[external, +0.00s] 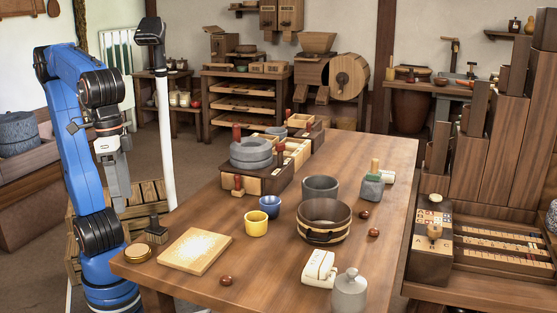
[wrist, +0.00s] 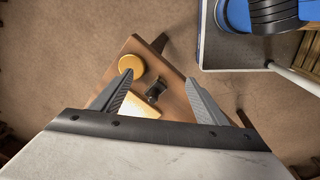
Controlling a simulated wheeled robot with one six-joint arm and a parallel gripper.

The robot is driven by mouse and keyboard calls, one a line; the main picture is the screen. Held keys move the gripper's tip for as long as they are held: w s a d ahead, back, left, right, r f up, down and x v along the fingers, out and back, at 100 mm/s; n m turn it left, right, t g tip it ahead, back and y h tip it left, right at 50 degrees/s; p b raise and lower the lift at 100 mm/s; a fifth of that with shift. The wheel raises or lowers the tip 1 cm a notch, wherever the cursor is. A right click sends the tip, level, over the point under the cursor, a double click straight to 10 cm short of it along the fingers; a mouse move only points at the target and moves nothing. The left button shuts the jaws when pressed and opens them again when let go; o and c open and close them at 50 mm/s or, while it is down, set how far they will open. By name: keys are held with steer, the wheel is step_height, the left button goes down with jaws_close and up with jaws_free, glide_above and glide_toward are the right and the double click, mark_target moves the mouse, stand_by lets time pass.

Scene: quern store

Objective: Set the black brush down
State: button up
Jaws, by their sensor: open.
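The black brush (external: 157,236) stands on the near left corner of the wooden table (external: 290,262), its narrow handle upward and its wide end down. It also shows in the wrist view (wrist: 155,91), between my two fingers in the picture. My gripper (external: 123,206) is open and empty, pointing down. In the wrist view my gripper (wrist: 160,77) has its fingers wide apart, with a visible gap to the brush. In the external view it hangs left of the brush and higher than it.
A round yellow-topped tin (external: 137,251) sits beside the brush at the table edge. A pale square board (external: 195,252) lies right of it. Yellow (external: 256,224) and blue (external: 270,207) cups and a banded wooden tub (external: 324,221) stand farther right. A white pole (external: 164,140) rises behind.

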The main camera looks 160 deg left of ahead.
steer(key=s+d+f+m+t, duration=0.3)
steer(key=s+d+f+m, duration=0.6)
steer(key=m, duration=0.6)
step_height(320, 180, down, 2)
steer(key=shift+d+f, duration=0.2)
steer(key=shift+d, duration=0.9)
